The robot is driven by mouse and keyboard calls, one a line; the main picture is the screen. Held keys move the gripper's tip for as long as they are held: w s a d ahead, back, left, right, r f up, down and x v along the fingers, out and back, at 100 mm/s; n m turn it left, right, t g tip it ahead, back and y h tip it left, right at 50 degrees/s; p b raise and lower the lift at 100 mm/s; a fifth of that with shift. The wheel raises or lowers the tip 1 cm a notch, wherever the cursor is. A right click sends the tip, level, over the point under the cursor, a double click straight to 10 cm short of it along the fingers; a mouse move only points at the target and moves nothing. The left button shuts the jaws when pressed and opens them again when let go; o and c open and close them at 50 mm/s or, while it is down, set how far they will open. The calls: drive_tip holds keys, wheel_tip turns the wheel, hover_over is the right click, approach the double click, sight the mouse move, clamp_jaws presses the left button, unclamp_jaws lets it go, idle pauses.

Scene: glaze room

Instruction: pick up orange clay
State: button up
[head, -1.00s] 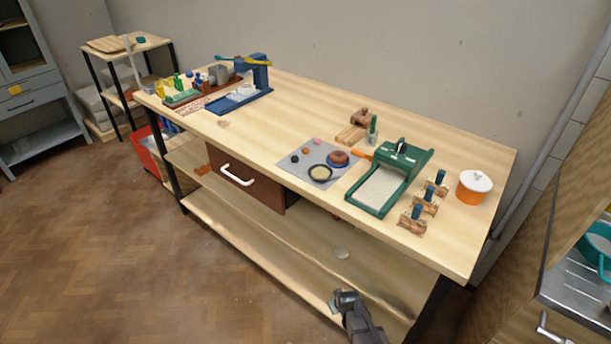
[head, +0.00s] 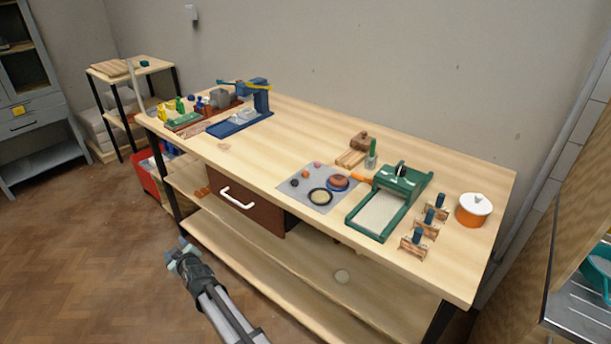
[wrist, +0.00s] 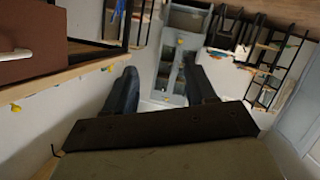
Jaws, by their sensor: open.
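A small orange-brown ball (head: 305,174), which looks like the orange clay, sits on a grey mat (head: 323,205) on the workbench. Close by on the mat are a pinkish ball (head: 317,164) and a dark ball (head: 294,182). My gripper (head: 178,254) is open and empty, in front of the bench over the floor, below the tabletop and well left of the mat. In the wrist view its two dark fingers (wrist: 160,85) are spread with nothing between them. The clay does not show in the wrist view.
The mat also holds a dark-rimmed dish (head: 320,197) and a reddish-brown round piece (head: 338,183). A green-framed tray (head: 389,205) stands to the right. The brown drawer (head: 245,205) and lower shelf lie under the tabletop. The tabletop left of the mat is largely clear.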

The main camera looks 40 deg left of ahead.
drive_tip(key=s+a+r+n+g+y, duration=0.1)
drive_tip(key=s+a+r+n, duration=0.1)
drive_tip(key=s+a+r, duration=0.6)
drive_tip(key=w+r+h, duration=0.2)
drive_tip(key=w+r, duration=0.3)
drive_tip(key=w, duration=0.1)
drive_tip(key=w+d+r+h, duration=0.3)
drive_tip(key=w, duration=0.9)
drive_tip(key=w+d+r+h, duration=0.2)
drive_tip(key=w+d+h, duration=0.15)
drive_tip(key=w, duration=0.95)
drive_tip(key=w+d+r+m+g+h, duration=0.1)
drive_tip(key=w+d+r+h, duration=0.1)
drive_tip(key=w+d+r, duration=0.35)
drive_tip(key=w+d+r+m+h, duration=0.1)
drive_tip(key=w+d+r+h, duration=0.1)
drive_tip(key=w+d, duration=0.6)
drive_tip(key=w+d+r+m+g+h, duration=0.1)
drive_tip(key=w+d+r+h, duration=0.25)
drive_tip(key=w+d, duration=0.3)
hover_over(306, 171)
drive_tip(key=shift+y, duration=0.4)
drive_tip(key=f, duration=0.6)
drive_tip(key=shift+s+d+f, duration=0.2)
drive_tip(key=shift+f, duration=0.05)
drive_tip(key=shift+a+f, duration=0.15)
drive_tip(key=shift+f, duration=3)
clamp_jaws()
